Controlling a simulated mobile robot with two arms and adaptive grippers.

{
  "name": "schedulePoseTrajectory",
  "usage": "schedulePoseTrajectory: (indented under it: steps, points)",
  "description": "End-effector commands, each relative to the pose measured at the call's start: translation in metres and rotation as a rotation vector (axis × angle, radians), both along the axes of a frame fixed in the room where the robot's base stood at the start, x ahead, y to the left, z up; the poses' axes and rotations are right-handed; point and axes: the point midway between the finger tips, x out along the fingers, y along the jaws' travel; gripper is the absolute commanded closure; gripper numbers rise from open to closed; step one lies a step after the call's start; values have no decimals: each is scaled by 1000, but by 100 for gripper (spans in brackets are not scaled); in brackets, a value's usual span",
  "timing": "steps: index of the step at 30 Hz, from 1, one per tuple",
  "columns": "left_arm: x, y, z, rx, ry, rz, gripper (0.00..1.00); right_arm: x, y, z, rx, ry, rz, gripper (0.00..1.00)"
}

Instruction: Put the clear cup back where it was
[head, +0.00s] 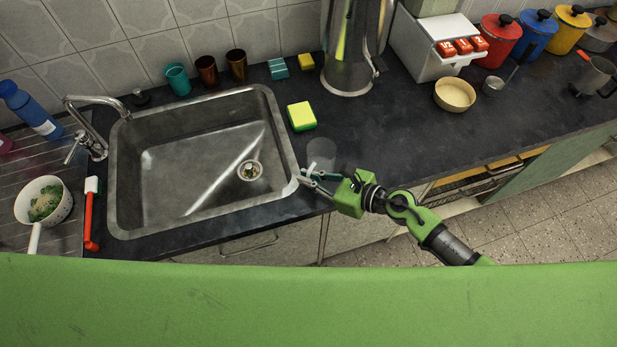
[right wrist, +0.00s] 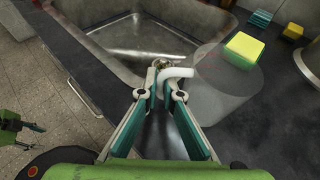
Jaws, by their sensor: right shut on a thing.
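The clear cup (head: 320,153) is see-through and faint in the head view, over the dark counter just right of the sink's near right corner. In the right wrist view the clear cup (right wrist: 222,98) is large, just right of my fingers. My right gripper (head: 303,182) is beside the cup on its near side. In the right wrist view its fingertips (right wrist: 166,70) are closed around a pale curved piece that looks like the cup's handle. I cannot tell whether the cup touches the counter. My left gripper (right wrist: 32,127) shows small at the left edge; its opening is unclear.
The steel sink (head: 124,190) is left of the cup. A yellow-green sponge (head: 301,116) lies behind the cup. A teal cup (head: 177,79) and two brown tumblers (head: 207,72) stand behind the sink. A tall steel container (head: 347,75) stands farther back.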

Motion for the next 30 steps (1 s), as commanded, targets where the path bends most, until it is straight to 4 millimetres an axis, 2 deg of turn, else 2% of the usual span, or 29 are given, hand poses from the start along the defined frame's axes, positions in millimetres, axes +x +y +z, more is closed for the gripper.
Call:
schedulePoseTrajectory:
  steps: [9,12,24,30]
  points:
    - [0,0,-4,0,0,-1,60,0,0,-3,1,-1,0,100]
    - [0,0,-2,0,0,-1,60,0,0,-2,1,-1,0,78]
    - [0,0,2,0,1,-2,60,0,0,2,1,-1,0,78]
    - [-1,1,-4,2,2,-3,60,-14,-24,9,-2,0,0,78]
